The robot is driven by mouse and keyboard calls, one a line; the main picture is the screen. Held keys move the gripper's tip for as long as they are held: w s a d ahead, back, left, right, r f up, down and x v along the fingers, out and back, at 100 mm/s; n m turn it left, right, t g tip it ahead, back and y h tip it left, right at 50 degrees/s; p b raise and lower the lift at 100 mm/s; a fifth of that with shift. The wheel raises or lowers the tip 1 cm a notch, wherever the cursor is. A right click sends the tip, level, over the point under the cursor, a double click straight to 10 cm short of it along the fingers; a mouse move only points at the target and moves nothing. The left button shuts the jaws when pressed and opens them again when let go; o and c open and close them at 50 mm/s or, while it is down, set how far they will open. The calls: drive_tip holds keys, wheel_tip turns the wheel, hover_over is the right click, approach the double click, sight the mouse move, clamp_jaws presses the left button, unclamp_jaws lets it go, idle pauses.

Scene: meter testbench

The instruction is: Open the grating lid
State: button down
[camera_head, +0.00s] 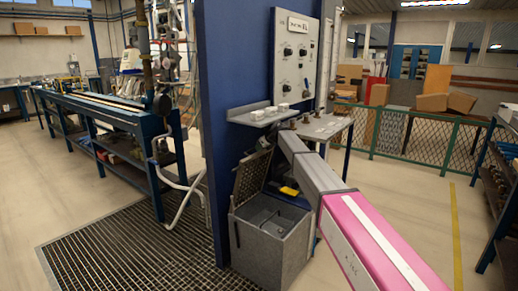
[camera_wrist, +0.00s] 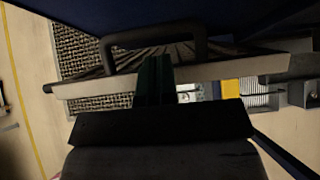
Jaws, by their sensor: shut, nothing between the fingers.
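The grey box (camera_head: 270,245) stands at the foot of the blue panel, its inside partly visible. Its grating lid (camera_head: 252,177) is raised steeply on the left side of the opening. In the wrist view the lid (camera_wrist: 215,76) shows nearly edge-on, crossing the picture, with a dark loop handle (camera_wrist: 148,38) above it. My gripper (camera_wrist: 154,78) is shut and empty, its dark green fingers overlapping the lid's edge below the handle. Whether they touch the lid is not clear. In the head view my fingers cannot be made out.
A shelf (camera_head: 262,115) and a control board (camera_head: 290,60) are on the blue panel (camera_head: 228,80) above the box. A small table (camera_head: 325,127) stands behind my arm. A yellow item (camera_head: 289,191) shows by the box. Floor grating (camera_head: 130,245) lies to the left; open floor lies right.

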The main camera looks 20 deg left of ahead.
drive_tip(key=s+d, duration=0.5)
drive_tip(key=d, duration=0.6)
drive_tip(key=s+t+y, duration=0.1)
drive_tip(key=s+y, duration=0.2)
drive_tip(key=s, duration=0.8)
approach(247, 163)
wheel_tip(247, 163, down, 4)
drive_tip(key=a, duration=0.2)
drive_tip(key=shift+w+a+r, duration=0.25)
drive_tip(key=shift+w+a, duration=0.15)
drive_tip(key=shift+a, duration=0.2)
drive_tip(key=shift+w+a+r, duration=0.25)
drive_tip(key=shift+w+a, duration=0.2)
drive_tip(key=shift+a, duration=0.2)
drive_tip(key=shift+w+a+r, duration=0.1)
drive_tip(key=shift+a+r, duration=0.05)
drive_tip(key=shift+a, duration=0.25)
drive_tip(key=w+a+r, duration=0.2)
drive_tip(key=a, duration=0.5)
drive_tip(key=shift+w+a, duration=0.3)
drive_tip(key=shift+w, duration=0.05)
drive_tip(key=shift+r, duration=0.1)
